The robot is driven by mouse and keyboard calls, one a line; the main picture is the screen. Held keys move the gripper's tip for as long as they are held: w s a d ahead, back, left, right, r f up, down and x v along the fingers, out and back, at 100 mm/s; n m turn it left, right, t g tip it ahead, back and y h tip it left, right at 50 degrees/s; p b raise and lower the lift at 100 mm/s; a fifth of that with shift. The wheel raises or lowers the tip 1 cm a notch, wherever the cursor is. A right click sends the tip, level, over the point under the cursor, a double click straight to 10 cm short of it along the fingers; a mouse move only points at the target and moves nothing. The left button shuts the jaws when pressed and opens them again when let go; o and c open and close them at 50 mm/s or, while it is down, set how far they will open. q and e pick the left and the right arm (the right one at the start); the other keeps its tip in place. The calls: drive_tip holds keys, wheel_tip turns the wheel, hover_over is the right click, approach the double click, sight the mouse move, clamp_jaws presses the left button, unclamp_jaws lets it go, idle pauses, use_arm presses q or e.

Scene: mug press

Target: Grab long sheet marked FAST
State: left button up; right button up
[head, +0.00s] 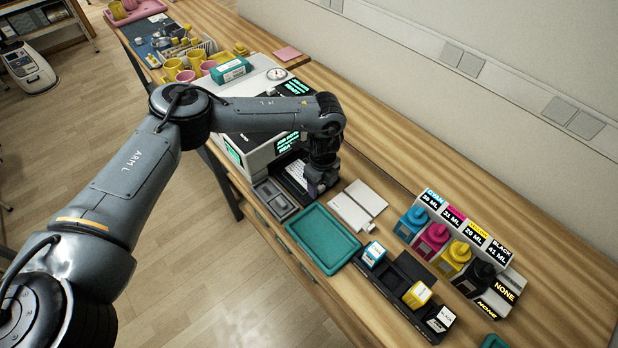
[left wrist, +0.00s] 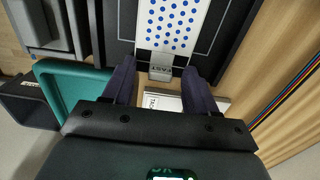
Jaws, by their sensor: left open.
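The long sheet marked FAST is white with blue dots (left wrist: 172,24) and lies on a dark tray in the left wrist view. Its grey end tab (left wrist: 160,73) bears the word FAST, upside down there. In the head view a pale part of it (head: 296,174) shows beside the printer, partly hidden by my left arm. My left gripper (left wrist: 158,76) is open, its fingers on either side of the tab with a gap at each side. Its height above the tab is hard to tell. In the head view the gripper (head: 318,188) points down by the printer's front. My right gripper is not in view.
The white printer (head: 240,150) stands just behind the gripper. A teal tray (head: 322,238), pale flat pads (head: 350,212), a black cartridge rack (head: 392,285) and an ink bottle stand (head: 470,240) are nearby.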

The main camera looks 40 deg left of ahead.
use_arm(q)
clamp_jaws()
drive_tip(key=shift+r, duration=0.15)
